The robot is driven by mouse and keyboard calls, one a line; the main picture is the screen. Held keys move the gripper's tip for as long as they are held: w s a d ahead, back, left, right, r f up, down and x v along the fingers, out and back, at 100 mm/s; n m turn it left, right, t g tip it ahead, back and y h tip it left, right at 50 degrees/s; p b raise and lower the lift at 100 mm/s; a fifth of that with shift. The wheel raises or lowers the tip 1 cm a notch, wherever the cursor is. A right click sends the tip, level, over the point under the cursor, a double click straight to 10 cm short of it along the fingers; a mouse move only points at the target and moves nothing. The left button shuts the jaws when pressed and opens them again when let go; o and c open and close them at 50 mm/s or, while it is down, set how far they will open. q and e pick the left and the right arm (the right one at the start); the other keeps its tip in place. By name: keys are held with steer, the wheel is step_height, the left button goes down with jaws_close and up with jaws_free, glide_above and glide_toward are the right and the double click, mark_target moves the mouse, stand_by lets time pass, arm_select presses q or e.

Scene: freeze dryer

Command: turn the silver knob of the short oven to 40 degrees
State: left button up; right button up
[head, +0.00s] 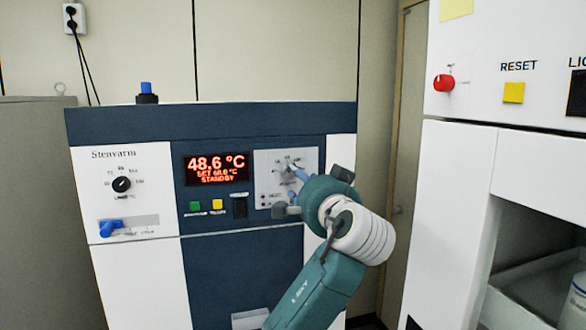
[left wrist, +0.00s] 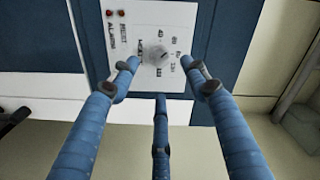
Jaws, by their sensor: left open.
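The short oven (head: 215,123) has a dark blue and white front. Its silver knob (left wrist: 155,54) sits on a white dial plate with printed numbers around it in the left wrist view. In the head view the plate (head: 268,163) is partly covered by my left gripper (head: 290,190). My left gripper, also in the left wrist view (left wrist: 163,75), is open. Its blue fingers spread on both sides of the knob and below it, and none clearly grips it. Contact cannot be told. My right gripper is not in view.
The oven's red display (head: 216,168) reads 48.6 °C and STANDBY. A black knob (head: 121,184), a blue handle (head: 111,228), a green button (head: 195,207) and a yellow button (head: 217,205) are on the same front. A tall white machine (head: 451,190) stands close on the right.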

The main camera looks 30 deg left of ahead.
mark_target(292, 174)
arm_select(q)
steer(key=p+x, duration=0.2)
steer(key=x, duration=0.4)
steer(key=shift+s+a+r, duration=0.1)
steer(key=shift+r, duration=0.05)
steer(key=shift+w+a+f+p, duration=0.2)
steer(key=shift+w+a+p, duration=0.1)
steer(key=shift+w+p, duration=0.15)
steer(key=c, duration=1.2)
